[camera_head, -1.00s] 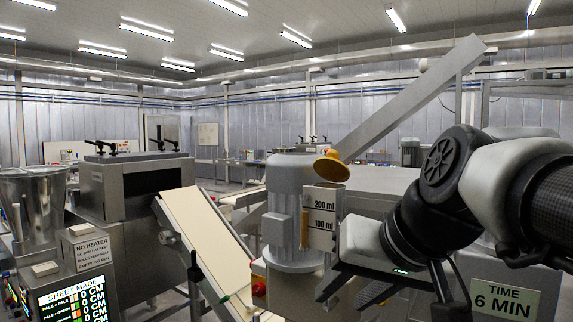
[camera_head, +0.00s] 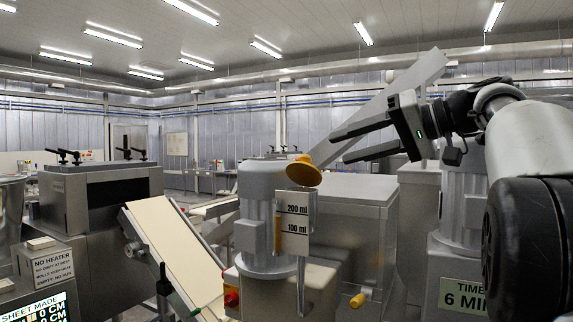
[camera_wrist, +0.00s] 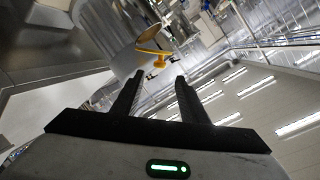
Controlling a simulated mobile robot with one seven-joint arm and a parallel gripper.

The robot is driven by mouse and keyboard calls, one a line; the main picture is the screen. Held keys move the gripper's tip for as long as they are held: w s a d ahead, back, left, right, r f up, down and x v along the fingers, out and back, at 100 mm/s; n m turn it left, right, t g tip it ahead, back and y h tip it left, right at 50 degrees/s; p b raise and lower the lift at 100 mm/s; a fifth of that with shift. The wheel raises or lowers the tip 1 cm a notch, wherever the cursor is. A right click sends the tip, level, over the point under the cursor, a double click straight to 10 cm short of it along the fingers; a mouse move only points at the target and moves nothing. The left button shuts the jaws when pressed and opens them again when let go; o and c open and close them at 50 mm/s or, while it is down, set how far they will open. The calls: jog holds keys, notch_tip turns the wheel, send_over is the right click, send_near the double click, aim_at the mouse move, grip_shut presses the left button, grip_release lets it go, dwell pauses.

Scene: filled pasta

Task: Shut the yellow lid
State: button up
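The yellow lid (camera_head: 303,171) is a small round cap, tilted up, at the top of the upright gauge (camera_head: 293,222) marked 200 ml and 100 ml. It also shows in the wrist view (camera_wrist: 152,50), beyond my fingertips. The opening under it cannot be made out. My gripper (camera_head: 342,146) is up and to the right of the lid in the head view, with its fingers pointing left. In the wrist view, the two dark fingers (camera_wrist: 159,77) are apart with nothing between them. My gripper appears clear of the lid.
A grey motor housing (camera_head: 264,215) stands just left of the gauge. A large steel box (camera_head: 350,235) is to the right, below my gripper. A long sloping metal chute (camera_head: 405,85) rises behind my gripper. A pale conveyor (camera_head: 172,250) slopes at the left.

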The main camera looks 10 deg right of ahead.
aim_at(300, 161)
jog(key=p+x, duration=0.1)
jog(key=x, duration=1.3)
jog(key=shift+w+a+f, duration=0.2)
jog(key=shift+w+a, duration=0.05)
jog(key=shift+a, duration=0.05)
grip_shut()
